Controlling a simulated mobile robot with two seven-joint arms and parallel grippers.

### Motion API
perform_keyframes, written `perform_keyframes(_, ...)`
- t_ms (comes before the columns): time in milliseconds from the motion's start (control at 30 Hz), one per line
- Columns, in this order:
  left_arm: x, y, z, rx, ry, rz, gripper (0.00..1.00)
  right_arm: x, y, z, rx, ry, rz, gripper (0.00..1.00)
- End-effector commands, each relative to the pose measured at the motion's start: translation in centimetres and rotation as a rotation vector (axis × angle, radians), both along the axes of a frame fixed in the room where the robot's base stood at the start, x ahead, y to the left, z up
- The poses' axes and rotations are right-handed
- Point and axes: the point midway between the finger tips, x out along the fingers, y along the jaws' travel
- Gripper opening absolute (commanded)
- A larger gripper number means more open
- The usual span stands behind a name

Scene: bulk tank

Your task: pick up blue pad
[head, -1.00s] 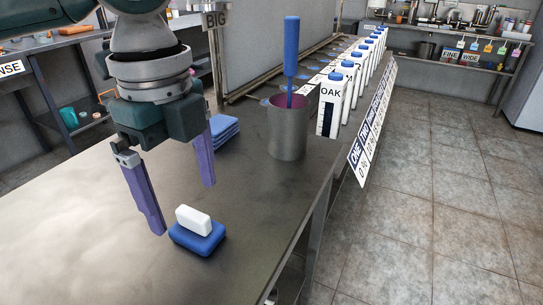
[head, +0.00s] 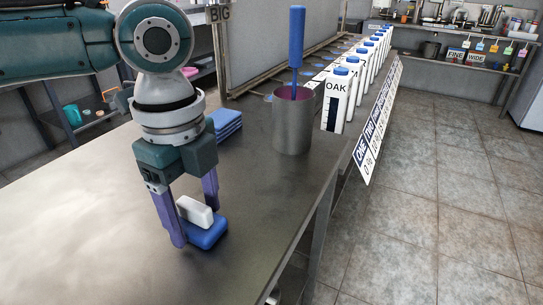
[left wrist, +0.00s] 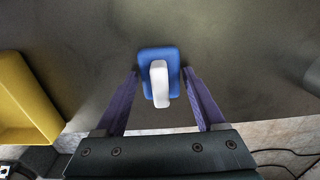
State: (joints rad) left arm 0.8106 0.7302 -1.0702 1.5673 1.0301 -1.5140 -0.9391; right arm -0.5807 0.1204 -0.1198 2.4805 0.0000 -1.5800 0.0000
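In the left wrist view the blue pad (left wrist: 174,58) and the white block (left wrist: 159,84) show between the fingertips. My left gripper (head: 197,222) is open, pointing down, with its purple fingers on either side of the pad. In the left wrist view gaps show between the fingers (left wrist: 160,72) and the pad. My right gripper is not in view.
A stack of blue pads (head: 227,124) lies farther back on the table. A metal cup (head: 293,125) holding a blue-handled tool (head: 296,40) stands near the right edge, beside a row of white cartons (head: 335,104). A yellow object (left wrist: 22,100) shows in the left wrist view.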

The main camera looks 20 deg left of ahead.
Motion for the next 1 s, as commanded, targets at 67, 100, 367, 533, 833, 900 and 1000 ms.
perform_keyframes(67, 0.0, 0.0, 0.0, 0.0, 0.0, 0.0, 0.61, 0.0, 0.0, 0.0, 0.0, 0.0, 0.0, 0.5)
perform_keyframes(100, 0.0, 0.0, 0.0, 0.0, 0.0, 0.0, 0.57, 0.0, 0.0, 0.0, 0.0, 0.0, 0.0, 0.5)
perform_keyframes(367, 0.0, 0.0, 0.0, 0.0, 0.0, 0.0, 0.28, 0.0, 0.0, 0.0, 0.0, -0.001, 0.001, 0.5)
perform_keyframes(533, 0.0, 0.0, 0.0, 0.0, 0.0, 0.0, 0.09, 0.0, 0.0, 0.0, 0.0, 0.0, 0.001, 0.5)
perform_keyframes(833, 0.0, 0.0, 0.3, 0.0, -0.001, 0.0, 0.09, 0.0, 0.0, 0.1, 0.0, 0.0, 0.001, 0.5)
perform_keyframes(900, 0.1, 0.0, 0.8, 0.0, -0.002, 0.001, 0.09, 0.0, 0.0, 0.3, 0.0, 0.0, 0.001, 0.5)
perform_keyframes(1000, 0.1, 0.0, 1.9, 0.0, -0.003, 0.0, 0.09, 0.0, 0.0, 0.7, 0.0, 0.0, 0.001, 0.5)
